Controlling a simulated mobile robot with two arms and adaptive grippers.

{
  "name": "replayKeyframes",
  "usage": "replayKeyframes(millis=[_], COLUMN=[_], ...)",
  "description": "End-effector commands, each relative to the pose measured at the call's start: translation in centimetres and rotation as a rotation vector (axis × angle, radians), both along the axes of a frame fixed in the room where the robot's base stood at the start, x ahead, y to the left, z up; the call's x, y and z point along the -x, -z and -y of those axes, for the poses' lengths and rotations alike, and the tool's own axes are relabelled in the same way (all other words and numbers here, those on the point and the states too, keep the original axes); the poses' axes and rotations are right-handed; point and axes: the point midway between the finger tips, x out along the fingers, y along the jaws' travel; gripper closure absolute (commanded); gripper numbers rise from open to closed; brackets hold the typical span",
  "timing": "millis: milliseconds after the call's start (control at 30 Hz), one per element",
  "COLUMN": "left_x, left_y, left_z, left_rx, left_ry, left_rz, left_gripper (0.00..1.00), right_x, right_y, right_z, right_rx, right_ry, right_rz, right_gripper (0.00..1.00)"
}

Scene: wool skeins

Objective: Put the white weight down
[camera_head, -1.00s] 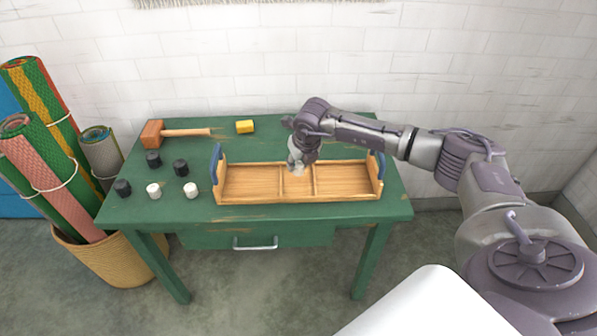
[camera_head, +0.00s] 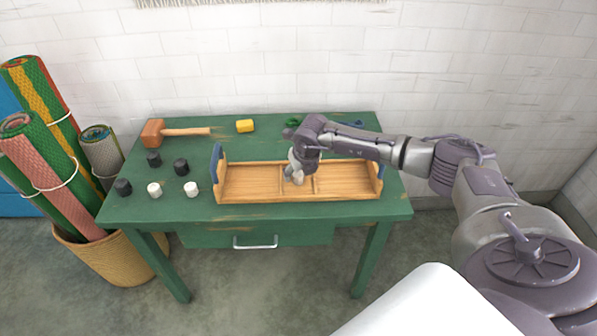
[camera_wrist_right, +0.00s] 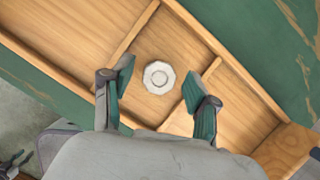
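A white weight (camera_wrist_right: 159,77) sits in the narrow middle compartment of the wooden tray (camera_wrist_right: 72,50), seen from above in the right wrist view. My right gripper (camera_wrist_right: 161,88) is open over it, one finger on each side, with gaps between the fingers and the weight. In the head view the right gripper (camera_head: 294,178) is low over the tray's middle and hides this weight. Two other white weights (camera_head: 154,190) (camera_head: 191,189) stand on the table left of the tray (camera_head: 218,196). My left gripper is not in view.
Several black weights (camera_head: 181,167) stand on the green table (camera_head: 130,212) at the left. A mallet (camera_head: 180,132) and a yellow block (camera_head: 245,126) lie behind. A small green thing (camera_head: 293,122) and a blue one (camera_head: 358,123) lie at the back. The tray's side compartments look empty.

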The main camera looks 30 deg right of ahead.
Motion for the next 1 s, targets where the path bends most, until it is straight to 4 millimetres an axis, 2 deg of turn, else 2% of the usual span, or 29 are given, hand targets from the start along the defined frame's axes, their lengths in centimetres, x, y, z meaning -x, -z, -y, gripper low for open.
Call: replayKeyframes(millis=[267,700,833,1000], left_x=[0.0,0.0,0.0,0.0], left_y=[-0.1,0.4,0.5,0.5], left_z=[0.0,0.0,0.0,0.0], left_rx=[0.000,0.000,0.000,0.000], left_ry=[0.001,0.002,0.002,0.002], left_rz=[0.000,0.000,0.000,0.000], left_gripper=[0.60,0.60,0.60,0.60], right_x=[0.3,3.5,4.1,4.4], right_y=[-1.0,-9.1,-10.6,-11.3], right_z=[0.0,-0.5,-0.6,-0.7], right_rx=[0.000,0.001,0.000,0.001], right_ry=[0.001,-0.001,0.000,0.000], right_rz=[0.002,0.004,0.002,0.001], right_gripper=[0.41,0.41,0.41,0.41])
